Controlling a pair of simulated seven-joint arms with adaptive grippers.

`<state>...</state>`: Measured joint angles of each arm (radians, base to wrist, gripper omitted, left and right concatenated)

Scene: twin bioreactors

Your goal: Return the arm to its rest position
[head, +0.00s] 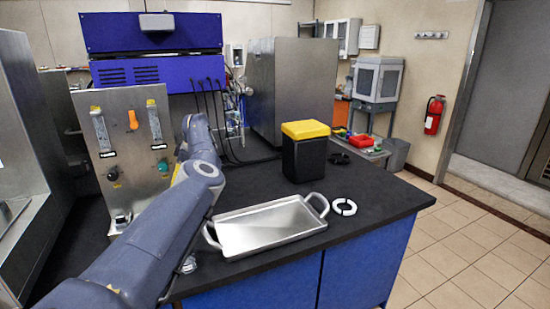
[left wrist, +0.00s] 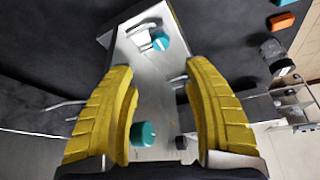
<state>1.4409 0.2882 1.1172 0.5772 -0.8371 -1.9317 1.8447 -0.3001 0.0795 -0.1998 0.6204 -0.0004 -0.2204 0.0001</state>
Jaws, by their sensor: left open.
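My left arm reaches in from the lower left in the head view, passing in front of the steel control panel (head: 90,135); its gripper is hidden there. In the left wrist view my left gripper (left wrist: 160,72) is open, with its two yellow fingers apart and nothing held between them. A steel surface with a teal knob (left wrist: 161,41) beyond the fingertips and another teal knob (left wrist: 143,133) lower down shows between the fingers. I cannot tell whether the fingers touch anything. My right gripper is in neither view.
A steel tray (head: 268,228) with two handles lies on the black bench, beside a white ring (head: 344,207). A black bin with a yellow lid (head: 305,130) stands behind them. A blue unit (head: 150,35) and a large steel cabinet (head: 292,90) stand at the back.

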